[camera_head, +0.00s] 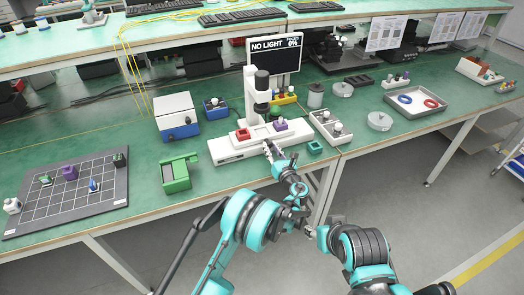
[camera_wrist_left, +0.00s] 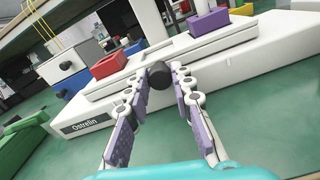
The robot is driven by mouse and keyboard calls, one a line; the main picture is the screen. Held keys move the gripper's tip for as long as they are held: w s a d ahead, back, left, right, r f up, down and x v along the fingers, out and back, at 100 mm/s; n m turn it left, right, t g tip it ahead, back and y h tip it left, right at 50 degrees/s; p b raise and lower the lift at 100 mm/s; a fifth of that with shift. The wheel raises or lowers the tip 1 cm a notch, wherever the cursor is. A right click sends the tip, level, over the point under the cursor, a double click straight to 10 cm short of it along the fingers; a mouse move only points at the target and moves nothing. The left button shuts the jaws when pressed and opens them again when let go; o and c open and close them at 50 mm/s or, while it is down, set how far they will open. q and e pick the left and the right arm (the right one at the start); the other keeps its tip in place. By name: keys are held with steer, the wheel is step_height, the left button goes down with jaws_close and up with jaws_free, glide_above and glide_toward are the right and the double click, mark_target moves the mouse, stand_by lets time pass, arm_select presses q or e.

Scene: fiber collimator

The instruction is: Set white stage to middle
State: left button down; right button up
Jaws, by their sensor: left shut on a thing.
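The white instrument base (camera_head: 226,154) stands on the green bench under a black-and-white microscope column (camera_head: 262,93). On it is the white stage (camera_wrist_left: 190,48), a flat sliding plate that carries a red block (camera_head: 243,134) and a purple block (camera_head: 280,125). A black round knob (camera_wrist_left: 158,70) sticks out from the front of the base. My left gripper (camera_head: 269,150) is at the front of the base, its fingers on both sides of the knob and shut on it. My right gripper (camera_head: 309,231) hangs low in front of the bench, too small to read.
A display (camera_head: 275,47) behind reads "NO LIGHT" and "0%". A green device (camera_head: 176,174) and a blue-white box (camera_head: 177,117) stand left of the base.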

arm_select(q)
steer(key=c, duration=1.3)
jaws_free()
steer(key=shift+s, duration=0.1)
steer(key=v, duration=0.7)
steer(key=shift+s, duration=0.15)
